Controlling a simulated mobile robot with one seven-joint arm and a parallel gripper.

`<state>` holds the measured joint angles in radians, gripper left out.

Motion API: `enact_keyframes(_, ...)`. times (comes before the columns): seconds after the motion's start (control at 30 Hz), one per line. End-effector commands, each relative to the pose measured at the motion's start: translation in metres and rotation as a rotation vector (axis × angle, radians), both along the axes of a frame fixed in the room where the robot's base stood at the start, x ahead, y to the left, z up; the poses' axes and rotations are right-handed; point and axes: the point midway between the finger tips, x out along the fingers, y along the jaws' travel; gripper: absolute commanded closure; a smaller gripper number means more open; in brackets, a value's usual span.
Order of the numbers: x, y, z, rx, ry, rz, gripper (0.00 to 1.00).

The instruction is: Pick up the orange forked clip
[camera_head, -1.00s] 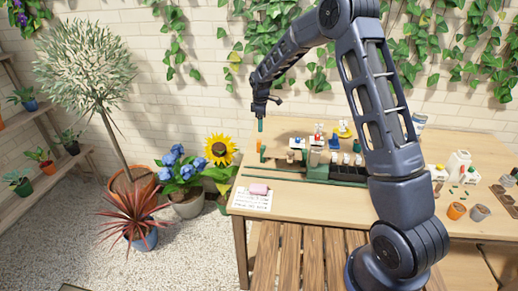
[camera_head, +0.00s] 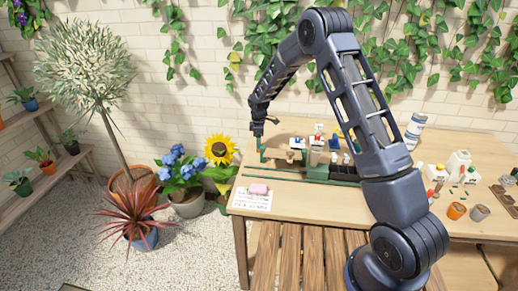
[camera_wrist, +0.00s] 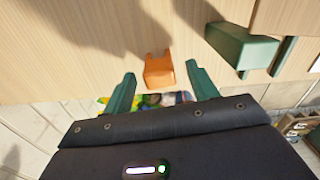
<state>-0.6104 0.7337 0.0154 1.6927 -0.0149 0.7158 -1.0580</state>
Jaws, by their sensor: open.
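The orange forked clip (camera_wrist: 159,69) stands on the wooden table in the wrist view, with a notch in its far edge. My gripper (camera_wrist: 160,74) is open, with one green finger to the left of the clip and one to the right. There is a gap on each side, and neither finger seems to touch it. In the head view my gripper (camera_head: 261,149) points down at the table's back left, and the clip is hidden or too small to make out there.
A green block (camera_wrist: 243,47) stands close to the right finger in the wrist view. In the head view a dark green rack (camera_head: 330,171) with small items lies right of my gripper.

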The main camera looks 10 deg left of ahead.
Motion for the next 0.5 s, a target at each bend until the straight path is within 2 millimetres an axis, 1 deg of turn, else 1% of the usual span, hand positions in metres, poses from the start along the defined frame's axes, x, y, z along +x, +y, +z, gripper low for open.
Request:
enact_keyframes(0.03, 0.0003, -0.0006, -0.0051, -0.001, 0.0, -0.001, 0.42)
enact_keyframes(0.1, 0.0004, -0.0008, -0.0089, -0.001, 0.0, -0.001, 0.42)
enact_keyframes(0.3, 0.0006, -0.0007, -0.0093, 0.0, -0.001, -0.001, 0.42)
enact_keyframes(0.37, 0.0005, -0.0007, -0.0093, 0.0, -0.001, -0.001, 0.52)
enact_keyframes(0.4, 0.0005, -0.0007, -0.0092, 0.0, -0.001, 0.0, 0.59)
enact_keyframes(0.47, 0.0005, -0.0007, -0.0092, 0.0, -0.001, 0.0, 0.71)
enact_keyframes(0.5, 0.0005, -0.0006, -0.0091, 0.0, -0.001, 0.0, 0.79)
